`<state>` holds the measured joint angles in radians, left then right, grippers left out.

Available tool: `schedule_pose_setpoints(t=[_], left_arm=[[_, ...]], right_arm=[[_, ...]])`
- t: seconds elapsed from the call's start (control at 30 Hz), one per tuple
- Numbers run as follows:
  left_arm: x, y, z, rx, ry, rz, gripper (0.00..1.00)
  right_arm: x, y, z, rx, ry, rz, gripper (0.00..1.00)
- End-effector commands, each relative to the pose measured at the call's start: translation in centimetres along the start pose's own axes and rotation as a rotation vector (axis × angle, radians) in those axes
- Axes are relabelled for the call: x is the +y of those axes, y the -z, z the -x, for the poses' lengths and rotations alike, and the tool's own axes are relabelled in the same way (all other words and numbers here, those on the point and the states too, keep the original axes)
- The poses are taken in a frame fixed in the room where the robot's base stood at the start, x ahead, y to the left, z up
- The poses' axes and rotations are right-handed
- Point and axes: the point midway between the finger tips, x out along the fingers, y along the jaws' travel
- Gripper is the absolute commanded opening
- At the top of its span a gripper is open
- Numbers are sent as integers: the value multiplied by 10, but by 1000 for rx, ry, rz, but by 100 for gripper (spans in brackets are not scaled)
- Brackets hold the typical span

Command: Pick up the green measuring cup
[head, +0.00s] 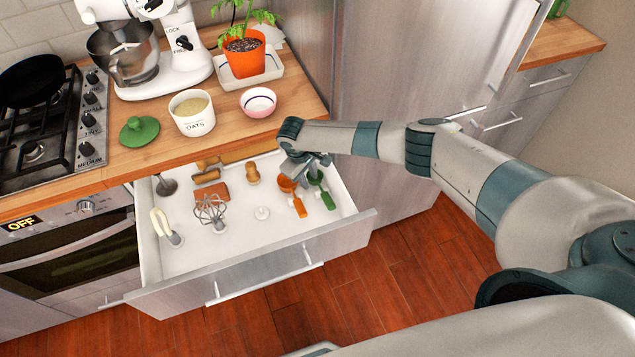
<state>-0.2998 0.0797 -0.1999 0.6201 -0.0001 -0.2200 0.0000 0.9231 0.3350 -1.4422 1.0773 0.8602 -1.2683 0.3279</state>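My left gripper is not in view.
The drawer also holds a whisk (210,210), tongs (163,224) and several wooden items. The countertop above carries an oats canister (192,116), a small bowl (258,101), a green lid (139,131) and a potted plant (244,55). The fridge stands at right.

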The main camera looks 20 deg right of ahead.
Motion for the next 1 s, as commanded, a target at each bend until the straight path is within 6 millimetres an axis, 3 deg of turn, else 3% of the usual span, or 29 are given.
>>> schedule_pose_setpoints(t=[0.3, 0.4, 0.43, 1.0], left_arm=[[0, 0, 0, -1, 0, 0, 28], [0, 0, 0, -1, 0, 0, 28], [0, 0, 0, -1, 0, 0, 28], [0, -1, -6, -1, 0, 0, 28]], right_arm=[[0, 0, 0, 0, 0, 0, 26], [0, 0, 0, 0, 0, 0, 2], [0, 0, 0, 0, 0, 0, 0], [-1, 1, 3, 1, 0, 1, 0]])
